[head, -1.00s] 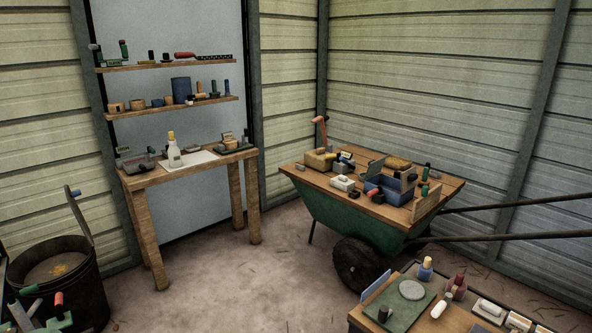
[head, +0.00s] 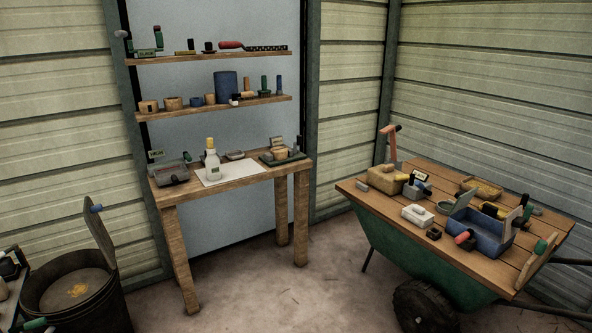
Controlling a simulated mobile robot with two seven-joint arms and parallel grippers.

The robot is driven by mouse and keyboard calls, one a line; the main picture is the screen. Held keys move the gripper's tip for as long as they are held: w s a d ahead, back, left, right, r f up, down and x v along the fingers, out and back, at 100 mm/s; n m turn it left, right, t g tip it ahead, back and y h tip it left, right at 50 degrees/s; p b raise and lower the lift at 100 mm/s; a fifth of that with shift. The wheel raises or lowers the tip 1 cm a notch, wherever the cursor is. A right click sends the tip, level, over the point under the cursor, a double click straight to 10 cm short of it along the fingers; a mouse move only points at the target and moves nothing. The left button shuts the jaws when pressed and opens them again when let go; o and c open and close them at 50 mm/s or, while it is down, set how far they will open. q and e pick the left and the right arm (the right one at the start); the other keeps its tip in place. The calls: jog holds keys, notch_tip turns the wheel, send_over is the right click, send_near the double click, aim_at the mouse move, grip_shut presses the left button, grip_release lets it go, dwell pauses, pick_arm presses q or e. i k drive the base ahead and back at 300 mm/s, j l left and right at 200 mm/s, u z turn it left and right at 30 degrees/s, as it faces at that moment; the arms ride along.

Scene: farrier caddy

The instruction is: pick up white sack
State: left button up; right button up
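I cannot make out a thing that is clearly a white sack. A small white block-like item (head: 418,216) lies on the wooden top of the wheelbarrow, at its near left part; its kind is too small to tell. A white bottle with a yellow cap (head: 212,162) stands upright on a pale sheet (head: 238,174) on the wooden table (head: 222,188). Neither of my grippers shows in the head view.
The green wheelbarrow (head: 395,243) stands at right, with a blue open caddy (head: 483,236) and several tools on top. A dark barrel (head: 75,305) with a raised lid stands at lower left. Shelves (head: 210,108) hold several items. Floor (head: 285,293) between is clear.

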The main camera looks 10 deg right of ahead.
aim_at(414, 213)
jog(key=i+z, duration=0.2)
jog(key=i, duration=0.45)
jog(key=i+j+z, duration=0.15)
jog(key=i, duration=0.5)
jog(key=i+z, duration=0.45)
jog(key=i, duration=0.15)
jog(key=i+j+z, duration=0.1)
jog(key=i+z, duration=0.3)
jog(key=i, duration=0.2)
